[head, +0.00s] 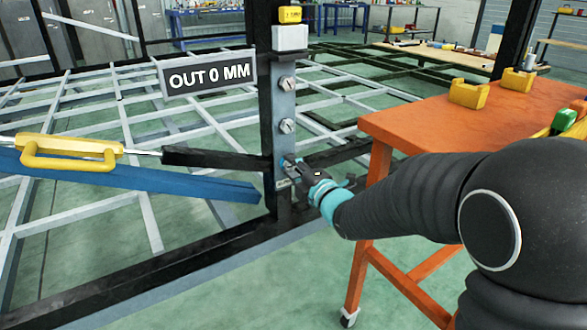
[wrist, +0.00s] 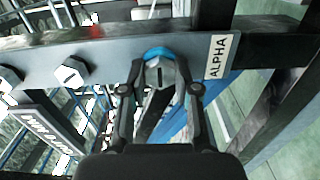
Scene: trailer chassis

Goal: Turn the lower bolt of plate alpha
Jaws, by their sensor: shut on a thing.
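Plate alpha (head: 285,104) is a grey upright strip on a dark post in the head view. Two bolts show bare on it, an upper bolt (head: 287,83) and a middle bolt (head: 287,126). My gripper (head: 289,168) is at the plate's lower end and covers most of the lower bolt there. In the wrist view the lower bolt (wrist: 160,70), with a blue ring behind its head, sits between the fingers of my gripper (wrist: 161,88), which are shut on it. The ALPHA label (wrist: 221,57) is beside it on the plate (wrist: 110,57).
A sign (head: 207,78) reading OUT 0 MM is left of the post. A yellow-handled rod (head: 70,152) and a blue beam (head: 130,178) run to the left. An orange table (head: 470,122) with yellow blocks stands right, close to my arm.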

